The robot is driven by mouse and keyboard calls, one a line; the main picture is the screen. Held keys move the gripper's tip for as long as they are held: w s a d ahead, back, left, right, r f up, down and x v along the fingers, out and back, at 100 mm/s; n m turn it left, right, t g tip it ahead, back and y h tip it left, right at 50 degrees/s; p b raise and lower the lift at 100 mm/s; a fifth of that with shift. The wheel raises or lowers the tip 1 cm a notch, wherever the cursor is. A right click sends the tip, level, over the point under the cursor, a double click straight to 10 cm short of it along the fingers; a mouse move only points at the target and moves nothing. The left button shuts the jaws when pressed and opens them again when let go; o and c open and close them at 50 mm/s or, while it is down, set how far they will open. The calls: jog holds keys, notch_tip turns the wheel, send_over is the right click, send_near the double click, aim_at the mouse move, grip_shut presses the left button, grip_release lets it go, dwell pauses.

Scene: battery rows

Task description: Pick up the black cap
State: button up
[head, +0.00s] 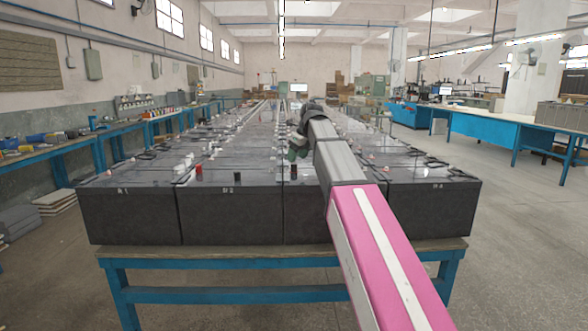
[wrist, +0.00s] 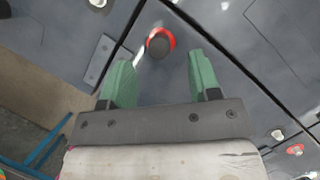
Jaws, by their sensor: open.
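In the wrist view, a round black cap (wrist: 158,46) with a red ring around its base sits on a dark battery top. My gripper (wrist: 160,62) has its two green fingers apart, with the cap just ahead of the gap between the fingertips. Nothing is held between them. In the head view, my gripper (head: 297,148) is over the front batteries, partly hidden by my wrist. A small dark post with a reddish top (head: 293,171) stands on the front edge below it. Another small black piece (head: 238,176) stands farther left. I cannot tell which one the wrist view shows.
Long rows of dark batteries (head: 130,213) fill a blue-framed table (head: 230,295). Other small pieces, including a red one (head: 199,170) and a white one (head: 180,169), stand on the tops. Blue benches (head: 150,125) line the left wall. Floor to the right is clear.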

jog(key=shift+x, duration=2.35)
jog(key=c, duration=0.9)
jog(key=shift+c, duration=0.2)
jog(key=shift+r, duration=0.5)
jog(key=r, duration=0.3)
jog(key=shift+s+a+r, duration=0.25)
jog(key=shift+a+r, duration=0.1)
jog(key=s+a+r, duration=0.6)
jog(key=s+a, duration=0.1)
jog(key=a, duration=0.1)
jog(key=shift+r, duration=0.15)
jog(key=shift+s+a, duration=0.1)
jog(key=shift+r, duration=0.85)
